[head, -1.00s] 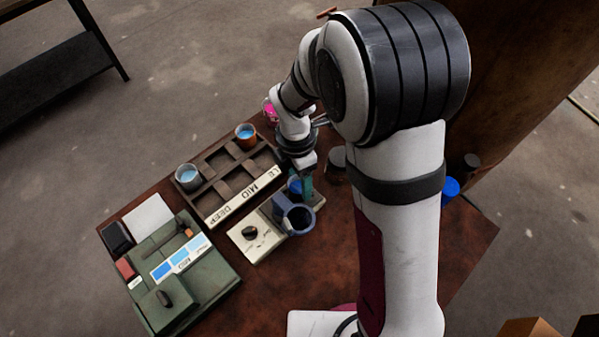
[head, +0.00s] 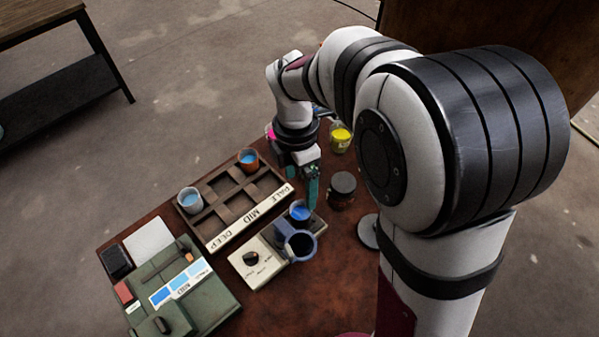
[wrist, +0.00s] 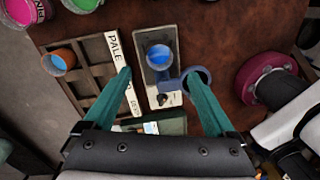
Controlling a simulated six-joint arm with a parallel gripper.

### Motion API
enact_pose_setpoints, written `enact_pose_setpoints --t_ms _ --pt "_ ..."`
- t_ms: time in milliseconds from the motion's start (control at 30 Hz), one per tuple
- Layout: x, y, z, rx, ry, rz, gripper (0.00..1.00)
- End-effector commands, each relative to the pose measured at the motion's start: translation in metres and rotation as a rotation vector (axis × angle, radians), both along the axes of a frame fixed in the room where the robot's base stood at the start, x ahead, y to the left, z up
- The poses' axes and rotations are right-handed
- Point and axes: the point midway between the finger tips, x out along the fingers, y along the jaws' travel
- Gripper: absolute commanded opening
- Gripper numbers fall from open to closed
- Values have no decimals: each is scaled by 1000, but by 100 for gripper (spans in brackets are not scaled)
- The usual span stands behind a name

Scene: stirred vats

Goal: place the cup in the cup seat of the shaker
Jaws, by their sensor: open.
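The cup (head: 300,212), with blue liquid inside, stands upright on the grey far part of the shaker (head: 258,262). It also shows in the wrist view (wrist: 159,57), on the shaker (wrist: 152,37) beyond the knob. The cup hides its base and the surface right under it. My gripper (head: 311,184) is above and behind the cup in the head view. In the wrist view its teal fingers (wrist: 157,74) are spread wide with nothing held between them; the cup appears apart from both.
A compartment tray (head: 222,233) holds a grey cup (head: 190,199) and an orange cup (head: 248,159). A green device (head: 200,303) is at front left; a dark jar (head: 342,189) stands right of the gripper.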

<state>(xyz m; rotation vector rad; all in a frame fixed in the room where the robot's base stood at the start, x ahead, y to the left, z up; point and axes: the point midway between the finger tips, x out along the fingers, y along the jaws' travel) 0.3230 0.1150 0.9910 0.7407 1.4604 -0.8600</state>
Motion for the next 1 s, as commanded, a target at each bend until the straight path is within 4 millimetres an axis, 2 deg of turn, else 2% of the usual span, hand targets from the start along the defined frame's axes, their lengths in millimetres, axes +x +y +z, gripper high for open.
enact_pose_setpoints --t_ms 100,300,367,467,500,567,600,700,733,833,900,1000 --pt "2 1 23 1 -2 0 90" --pt "2 1 37 -1 1 -5 90" --pt "-3 -4 41 1 -3 -85 90" --pt "-35 -30 58 6 -14 -525 90" --pt "-56 -42 66 8 -13 -788 90" --pt "-89 -58 72 6 -3 -1201 90" --pt "-110 -66 73 4 10 -1466 90" --pt "-154 -77 69 -10 56 -2034 90" --pt "-165 -79 67 -16 72 -2170 90" --pt "-187 -81 60 -34 114 -2478 90" --pt "-194 -81 58 -42 129 -2576 90" --pt "-195 -81 57 -49 134 -2603 90"
